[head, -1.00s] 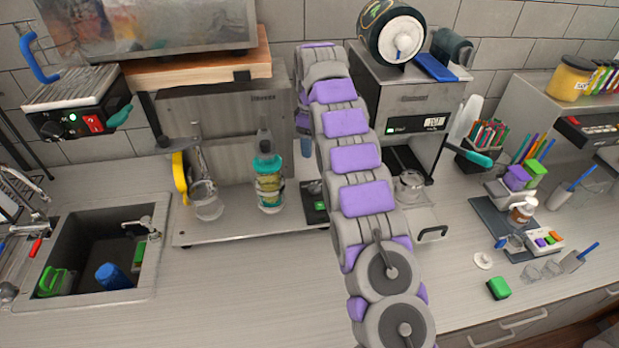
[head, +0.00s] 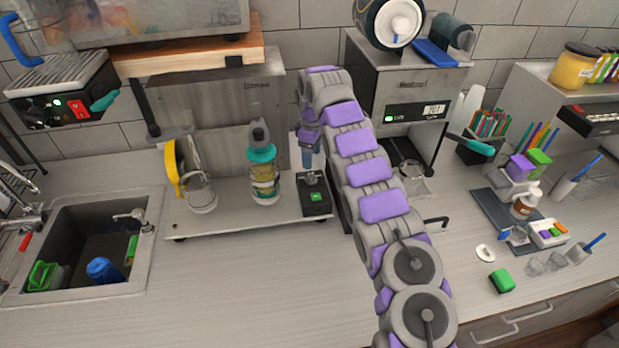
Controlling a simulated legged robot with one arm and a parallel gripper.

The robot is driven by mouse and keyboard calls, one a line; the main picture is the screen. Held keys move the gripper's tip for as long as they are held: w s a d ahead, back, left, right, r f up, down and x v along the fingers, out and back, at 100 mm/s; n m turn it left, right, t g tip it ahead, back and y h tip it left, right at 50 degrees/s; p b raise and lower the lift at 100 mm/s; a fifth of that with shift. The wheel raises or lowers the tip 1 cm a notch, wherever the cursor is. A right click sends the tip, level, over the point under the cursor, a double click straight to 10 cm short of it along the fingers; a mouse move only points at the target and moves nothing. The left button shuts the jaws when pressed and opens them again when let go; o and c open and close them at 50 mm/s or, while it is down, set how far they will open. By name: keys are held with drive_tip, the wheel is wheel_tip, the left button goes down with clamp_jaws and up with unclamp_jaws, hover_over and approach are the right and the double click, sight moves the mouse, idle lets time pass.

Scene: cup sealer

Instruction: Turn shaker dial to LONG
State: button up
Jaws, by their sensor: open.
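The shaker stand (head: 215,92) is a grey upright panel with a base plate. A clear shaker bottle with a teal collar (head: 262,154) stands on it. A small black control box (head: 316,207) with a green label sits at the plate's right end. A grey knob-like part (head: 312,178) is on top of it, possibly the dial; its setting is too small to read. My gripper (head: 308,158) points down above this box, apart from it as far as I can tell. It is open, and its fingers are small and partly hidden by my arm.
A clear cup with a yellow handle (head: 200,193) stands left of the bottle. The sealer machine (head: 408,90) is right of my arm, with a clear cup (head: 416,178) before it. A sink (head: 90,240) is at left. The front counter is largely clear.

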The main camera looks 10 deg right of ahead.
sight(311, 176)
drive_tip(key=f, duration=0.5)
drive_tip(key=shift+s+d+f, duration=0.1)
drive_tip(key=shift+d, duration=0.3)
drive_tip(key=shift+a+f+b, duration=0.15)
drive_tip(key=shift+a+f, duration=0.35)
drive_tip(key=shift+f, duration=0.3)
drive_tip(key=shift+a+f+b, duration=0.15)
drive_tip(key=shift+a+f, duration=0.3)
drive_tip(key=shift+f, duration=0.35)
drive_tip(key=shift+d, duration=0.7)
drive_tip(key=shift+c, duration=0.3)
drive_tip(key=shift+d, duration=0.1)
drive_tip(key=shift+c, duration=0.8)
drive_tip(key=shift+a, duration=0.55)
drive_tip(key=c, duration=0.6)
drive_tip(key=shift+d, duration=0.1)
drive_tip(key=shift+c, duration=1)
drive_tip(key=shift+d+m, duration=0.1)
drive_tip(key=shift+m, duration=0.2)
drive_tip(key=m+p, duration=0.1)
drive_tip(key=m, duration=0.2)
drive_tip(key=shift+r+m, duration=0.1)
drive_tip(key=shift+m, duration=0.2)
drive_tip(key=shift+m+p, duration=0.45)
drive_tip(key=shift+m, duration=0.45)
drive_tip(key=shift+c, duration=0.2)
